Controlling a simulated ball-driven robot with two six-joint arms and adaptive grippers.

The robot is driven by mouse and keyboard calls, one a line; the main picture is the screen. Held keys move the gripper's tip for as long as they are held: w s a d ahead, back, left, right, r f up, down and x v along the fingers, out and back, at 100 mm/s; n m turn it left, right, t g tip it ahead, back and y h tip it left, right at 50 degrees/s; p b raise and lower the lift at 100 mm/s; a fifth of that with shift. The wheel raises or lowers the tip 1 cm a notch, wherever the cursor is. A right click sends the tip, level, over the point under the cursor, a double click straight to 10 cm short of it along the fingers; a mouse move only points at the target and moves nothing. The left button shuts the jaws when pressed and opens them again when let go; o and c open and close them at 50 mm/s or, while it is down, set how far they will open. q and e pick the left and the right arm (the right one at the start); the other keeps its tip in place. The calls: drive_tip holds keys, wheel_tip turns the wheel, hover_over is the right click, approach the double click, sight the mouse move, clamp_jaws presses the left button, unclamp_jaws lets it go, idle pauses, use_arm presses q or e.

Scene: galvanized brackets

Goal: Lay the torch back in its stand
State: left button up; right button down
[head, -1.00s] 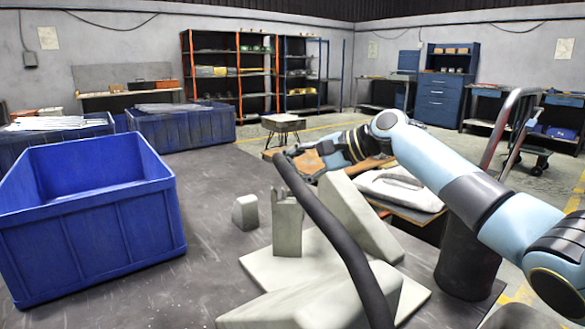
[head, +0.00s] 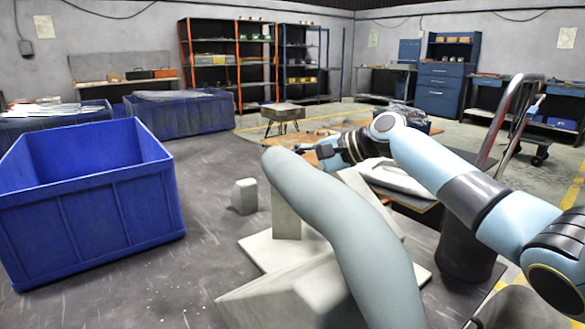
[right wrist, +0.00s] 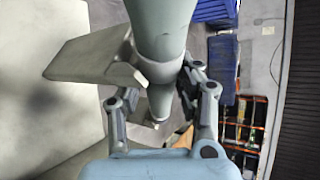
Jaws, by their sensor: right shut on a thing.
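A long curved grey-blue tube, which looks like the torch (head: 335,225), runs from the middle of the head view to its bottom edge. My right gripper (head: 325,155) is at its upper end, partly hidden behind it. In the right wrist view my right gripper (right wrist: 158,88) is shut around a grey-blue tube (right wrist: 163,28) with a collar and a narrower lower part. The pale grey stand (head: 262,252), with an upright post and sloped blocks, lies below and behind the tube, which covers much of it. I cannot tell whether they touch. My left gripper is not in view.
A small pale block (head: 245,196) stands left of the stand. A blue bin (head: 95,225) is at the left on the dark surface, with bare room between it and the stand. A dark cylinder (head: 468,245) stands at the right.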

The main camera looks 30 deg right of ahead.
drive_tip(key=shift+f, duration=0.2)
drive_tip(key=c, duration=0.9)
unclamp_jaws()
drive_tip(key=o, duration=0.9)
drive_tip(key=shift+f, duration=0.1)
drive_tip(key=shift+f, duration=0.1)
drive_tip(key=p+v, duration=0.5)
drive_tip(key=v, duration=0.2)
